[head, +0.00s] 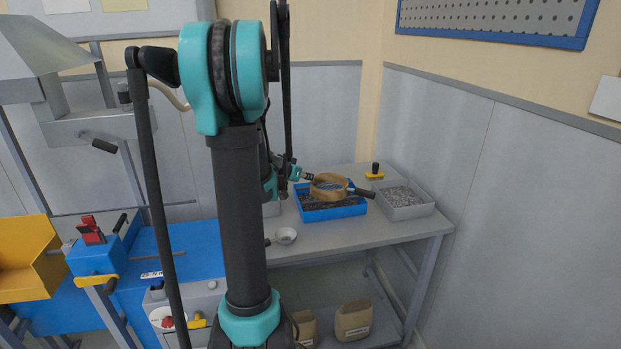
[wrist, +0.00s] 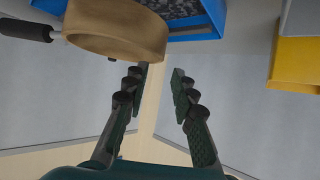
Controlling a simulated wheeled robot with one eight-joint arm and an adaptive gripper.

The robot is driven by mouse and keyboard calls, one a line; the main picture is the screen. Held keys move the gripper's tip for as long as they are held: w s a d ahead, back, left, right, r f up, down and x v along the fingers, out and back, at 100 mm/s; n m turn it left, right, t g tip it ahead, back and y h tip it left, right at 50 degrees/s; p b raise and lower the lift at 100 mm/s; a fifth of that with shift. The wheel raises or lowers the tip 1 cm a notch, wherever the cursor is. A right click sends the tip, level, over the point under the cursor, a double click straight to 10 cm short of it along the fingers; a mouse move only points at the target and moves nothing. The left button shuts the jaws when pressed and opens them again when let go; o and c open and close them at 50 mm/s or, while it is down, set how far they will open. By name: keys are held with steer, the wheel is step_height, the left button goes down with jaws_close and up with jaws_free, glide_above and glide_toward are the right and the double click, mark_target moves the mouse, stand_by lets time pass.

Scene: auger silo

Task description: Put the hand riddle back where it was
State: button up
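The hand riddle (head: 328,186) is a round, tan wooden hoop with a mesh bottom and a dark handle on its right in the head view. It is over the blue tray (head: 335,212) of dark material on the grey bench; whether it rests on the rim is unclear. In the wrist view the riddle (wrist: 118,32) is at the upper left, its handle pointing left. My gripper (head: 307,176) is just left of the riddle in the head view. In the wrist view my gripper (wrist: 158,74) has its fingers apart, with nothing between them; contact with the hoop cannot be told.
A grey tray of pale pieces (head: 402,199) stands right of the blue tray, with a black-knobbed yellow piece (head: 375,172) behind. A small bowl (head: 286,235) is at the bench front. A blue machine (head: 180,250) and yellow bin (head: 28,258) are left. Sacks (head: 353,320) stand below.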

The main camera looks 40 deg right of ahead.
steer(key=shift+v, duration=2.45)
steer(key=a+f+n+t+y, duration=0.1)
steer(key=a+f+n+y, duration=0.2)
steer(key=a, duration=0.8)
steer(key=a+f+n+t+y, duration=0.1)
steer(key=a+f+n+y, duration=0.15)
steer(key=a, duration=0.85)
steer(key=s+a+f+n+y, duration=0.2)
steer(key=s+a+n, duration=0.1)
steer(key=a, duration=0.4)
steer(key=s+a+f+n+y, duration=0.2)
steer(key=s+a+f+n, duration=0.1)
steer(key=a, duration=0.5)
steer(key=s+a+f+n+y, duration=0.2)
steer(key=s+a+f+n, duration=0.1)
steer(key=a, duration=0.5)
steer(key=shift+s+n+g, duration=0.3)
steer(key=shift+s+n, duration=0.05)
steer(key=shift+s, duration=0.15)
